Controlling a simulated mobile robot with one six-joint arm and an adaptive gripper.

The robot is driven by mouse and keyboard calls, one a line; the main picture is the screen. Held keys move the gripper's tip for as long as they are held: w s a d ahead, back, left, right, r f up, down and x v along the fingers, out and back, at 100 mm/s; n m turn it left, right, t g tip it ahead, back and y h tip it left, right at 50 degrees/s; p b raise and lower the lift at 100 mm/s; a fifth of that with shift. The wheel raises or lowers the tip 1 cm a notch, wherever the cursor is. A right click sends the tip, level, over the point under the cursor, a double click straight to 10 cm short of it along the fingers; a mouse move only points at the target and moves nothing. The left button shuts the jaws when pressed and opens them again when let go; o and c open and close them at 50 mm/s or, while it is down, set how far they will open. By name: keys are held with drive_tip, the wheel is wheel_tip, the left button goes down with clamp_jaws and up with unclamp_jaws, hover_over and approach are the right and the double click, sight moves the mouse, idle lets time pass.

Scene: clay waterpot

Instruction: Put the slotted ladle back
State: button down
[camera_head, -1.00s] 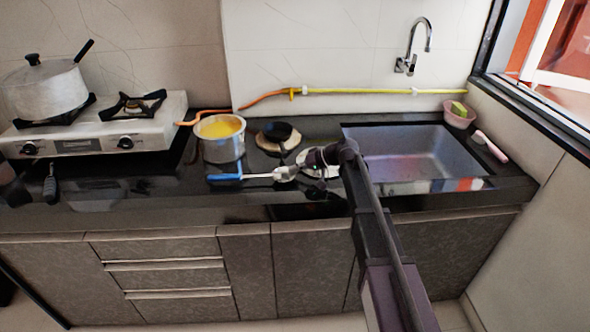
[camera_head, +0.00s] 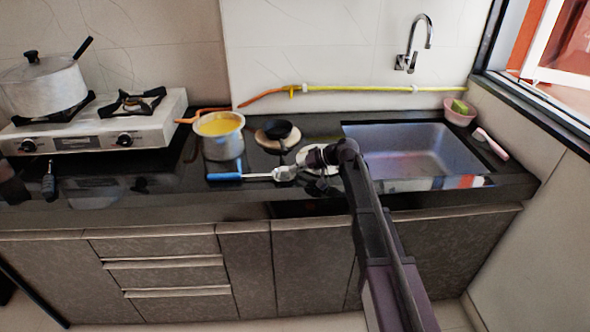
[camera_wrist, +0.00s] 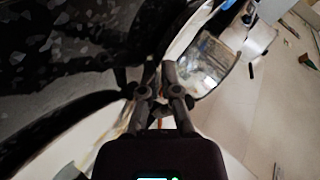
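The slotted ladle (camera_head: 258,176) lies on the black counter in the head view. Its blue handle points left and its metal head points right, in front of the pot. My gripper (camera_head: 316,186) is just right of the ladle's head, low over the counter, and looks apart from it. In the wrist view my gripper (camera_wrist: 149,76) shows two dark fingers with a gap between them and nothing clearly held. I cannot make out the ladle for certain in the wrist view.
A metal pot with yellow contents (camera_head: 221,146) stands behind the ladle. A small black pan (camera_head: 278,132) sits on a pale round piece. A white plate (camera_head: 308,164) is partly hidden behind my wrist. The sink (camera_head: 415,155) is at right, the stove (camera_head: 90,130) at left.

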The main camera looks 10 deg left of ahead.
drive_tip(key=shift+s+d+f, duration=0.1)
drive_tip(key=shift+s+f, duration=0.15)
drive_tip(key=shift+f, duration=0.05)
drive_tip(key=c, duration=0.9)
unclamp_jaws()
drive_tip(key=shift+o, duration=0.9)
drive_tip(key=shift+w+f, duration=0.1)
drive_tip(key=shift+f, duration=0.05)
drive_tip(key=shift+r, duration=0.2)
wheel_tip(320, 180, up, 9)
drive_tip(key=p, duration=0.9)
drive_tip(key=s+d+f+t+b, duration=0.2)
drive_tip(key=s+d+f, duration=0.1)
drive_tip(key=s+d, duration=0.8)
drive_tip(key=s, duration=0.3)
drive_tip(key=shift+d+m+t+h+b, duration=0.25)
drive_tip(key=shift+m+t+h+b, duration=0.05)
drive_tip(key=shift+s, duration=0.1)
